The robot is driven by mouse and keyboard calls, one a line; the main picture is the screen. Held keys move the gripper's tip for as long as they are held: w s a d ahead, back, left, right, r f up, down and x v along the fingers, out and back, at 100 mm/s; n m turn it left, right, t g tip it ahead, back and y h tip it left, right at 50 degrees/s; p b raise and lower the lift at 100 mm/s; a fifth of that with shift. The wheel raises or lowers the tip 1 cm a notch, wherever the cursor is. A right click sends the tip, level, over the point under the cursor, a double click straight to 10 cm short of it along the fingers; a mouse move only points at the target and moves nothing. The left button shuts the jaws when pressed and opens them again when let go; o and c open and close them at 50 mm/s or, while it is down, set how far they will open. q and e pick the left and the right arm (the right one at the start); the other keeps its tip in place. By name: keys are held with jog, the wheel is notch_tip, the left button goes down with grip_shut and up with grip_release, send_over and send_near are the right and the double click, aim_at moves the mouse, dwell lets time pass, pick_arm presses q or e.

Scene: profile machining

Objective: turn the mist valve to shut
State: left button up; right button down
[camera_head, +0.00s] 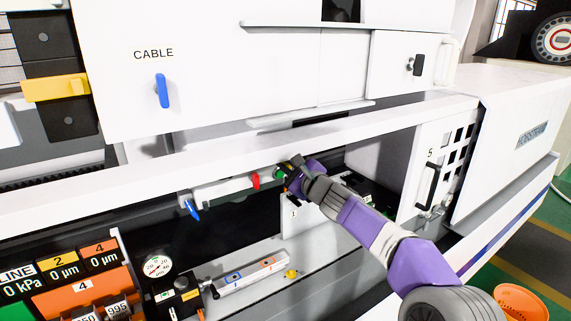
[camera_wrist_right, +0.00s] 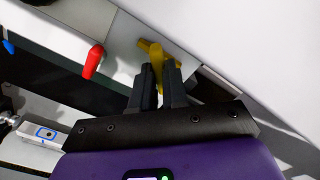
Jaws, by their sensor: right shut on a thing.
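A row of valve handles sits on a white rail under the machine's long white ledge. A blue handle (camera_head: 190,207) hangs at the left end and a red handle (camera_head: 255,180) is in the middle. In the right wrist view the red handle (camera_wrist_right: 93,62) is left of a yellow handle (camera_wrist_right: 156,60). My right gripper (camera_wrist_right: 160,80) is shut on the yellow handle, with its fingers on either side of the lever. In the head view my right gripper (camera_head: 291,170) hides the yellow handle. No label naming the mist valve is readable. My left gripper is out of view.
The white ledge (camera_head: 235,150) runs just above the rail. Below are a round gauge (camera_head: 157,265) and a grey block with blue and orange labels (camera_head: 252,272). A white panel with a black handle (camera_head: 431,185) stands at the right.

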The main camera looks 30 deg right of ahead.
jog(key=m+p, duration=0.1)
jog(key=m, duration=0.3)
jog(key=shift+f+m, duration=0.1)
jog(key=shift+m, duration=0.2)
jog(key=m+p, duration=0.1)
jog(key=m, duration=0.3)
jog(key=c, duration=1)
grip_release()
jog(key=shift+s+d+b, duration=0.1)
jog(key=shift+s+b, duration=0.3)
jog(key=shift+s, duration=0.8)
jog(key=shift+s+d+b, duration=0.2)
jog(key=shift+s+b, duration=0.2)
jog(key=shift+s, duration=1.95)
